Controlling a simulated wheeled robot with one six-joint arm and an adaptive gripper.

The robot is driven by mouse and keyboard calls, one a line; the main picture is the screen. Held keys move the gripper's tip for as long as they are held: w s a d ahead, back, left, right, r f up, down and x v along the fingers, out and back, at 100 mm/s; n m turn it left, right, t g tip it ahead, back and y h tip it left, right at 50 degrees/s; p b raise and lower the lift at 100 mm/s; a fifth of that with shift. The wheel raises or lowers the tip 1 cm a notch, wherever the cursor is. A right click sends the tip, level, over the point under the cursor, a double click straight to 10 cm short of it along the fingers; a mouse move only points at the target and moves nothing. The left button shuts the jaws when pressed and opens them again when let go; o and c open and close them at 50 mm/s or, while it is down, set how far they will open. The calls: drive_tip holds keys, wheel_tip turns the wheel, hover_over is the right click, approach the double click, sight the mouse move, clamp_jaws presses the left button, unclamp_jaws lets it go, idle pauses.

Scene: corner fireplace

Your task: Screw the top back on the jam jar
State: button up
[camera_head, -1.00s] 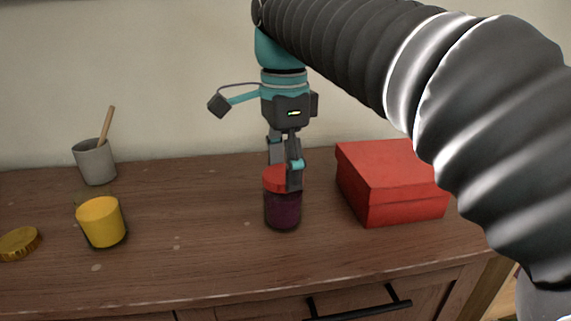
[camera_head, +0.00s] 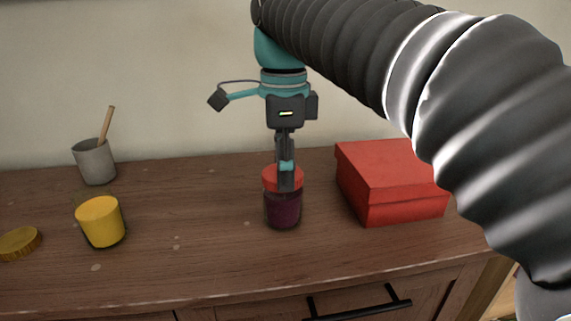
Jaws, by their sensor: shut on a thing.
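The jam jar (camera_head: 283,211) stands upright on the wooden cabinet top, dark purple inside. Its red top (camera_head: 269,181) sits level on the jar's mouth. My gripper (camera_head: 285,180) points straight down over the jar and is shut on the red top. I cannot tell from here how tightly the top sits on the thread.
A red box (camera_head: 390,185) stands close to the right of the jar. To the left are a yellow jar (camera_head: 101,221), a gold lid (camera_head: 19,243) and a grey cup (camera_head: 95,162) with a wooden stick (camera_head: 106,125). The wood between the yellow jar and the jam jar is clear.

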drive_tip(key=shift+m, duration=1.3)
drive_tip(key=o, duration=0.9)
drive_tip(key=shift+c, duration=0.2)
drive_tip(key=shift+r, duration=1.5)
